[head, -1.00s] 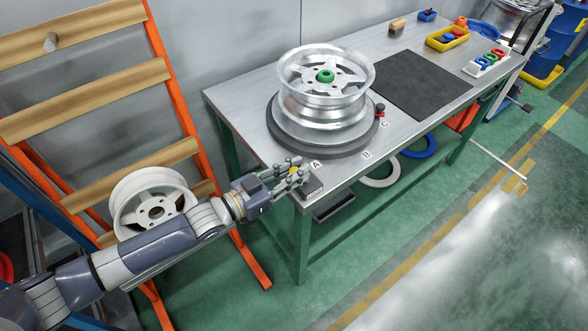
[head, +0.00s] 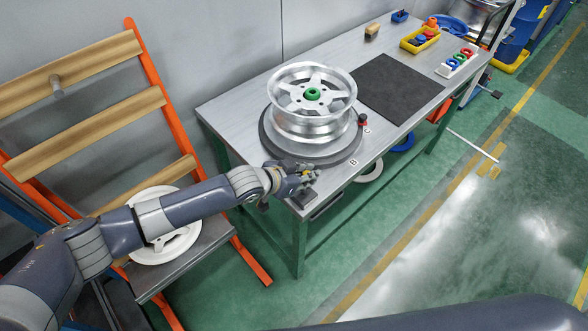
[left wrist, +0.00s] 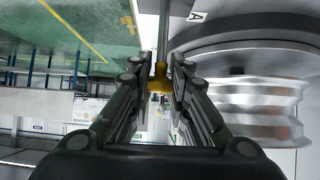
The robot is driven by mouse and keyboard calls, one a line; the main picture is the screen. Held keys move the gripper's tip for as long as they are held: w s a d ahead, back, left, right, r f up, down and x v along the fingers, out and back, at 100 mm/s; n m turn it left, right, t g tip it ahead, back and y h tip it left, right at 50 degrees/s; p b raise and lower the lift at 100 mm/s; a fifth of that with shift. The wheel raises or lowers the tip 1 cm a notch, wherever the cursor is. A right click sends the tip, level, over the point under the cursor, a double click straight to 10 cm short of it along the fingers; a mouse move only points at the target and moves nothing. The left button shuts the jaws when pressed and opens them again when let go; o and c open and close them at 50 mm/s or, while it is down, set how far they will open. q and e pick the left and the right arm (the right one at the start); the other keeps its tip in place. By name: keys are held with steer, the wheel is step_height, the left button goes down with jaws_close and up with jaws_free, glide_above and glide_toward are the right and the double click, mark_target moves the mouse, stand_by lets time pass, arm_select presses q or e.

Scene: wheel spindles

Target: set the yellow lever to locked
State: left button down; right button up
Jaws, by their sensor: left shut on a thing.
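The yellow lever (left wrist: 160,82) shows between the fingers of my left gripper in the left wrist view, at the end of a thin grey rod. My left gripper (head: 306,174) is shut on it at the near left corner of the workbench, in front of the turntable. In the head view the fingers and wrist hide most of the lever. A silver wheel (head: 312,105) with a green centre piece lies flat on the round grey turntable (head: 345,156). The A label (left wrist: 196,17) shows in the left wrist view. My right gripper is not in view.
A black mat (head: 400,88) lies right of the turntable, with a small red knob (head: 362,120) at the turntable's edge. A yellow bin (head: 419,42) stands farther back. A white wheel (head: 165,240) sits on the rack at left, partly behind my arm.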

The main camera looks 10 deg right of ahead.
arm_select(q)
steer(key=shift+w+d+r+g+y, duration=0.15)
steer(key=shift+w+d+g+y, duration=0.4)
steer(key=shift+d+y, duration=0.2)
steer(key=shift+w+d+f+g+y+b, duration=0.3)
steer(key=shift+d+g+y, duration=0.1)
steer(key=shift+y, duration=0.2)
steer(key=shift+w+d+f+g+y+b, duration=0.25)
steer(key=shift+d+g+y, duration=0.1)
steer(key=shift+y, duration=0.2)
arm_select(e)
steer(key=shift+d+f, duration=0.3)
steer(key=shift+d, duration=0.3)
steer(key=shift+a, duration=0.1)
arm_select(q)
steer(key=c, duration=1.4)
jaws_free()
steer(key=shift+f, duration=0.1)
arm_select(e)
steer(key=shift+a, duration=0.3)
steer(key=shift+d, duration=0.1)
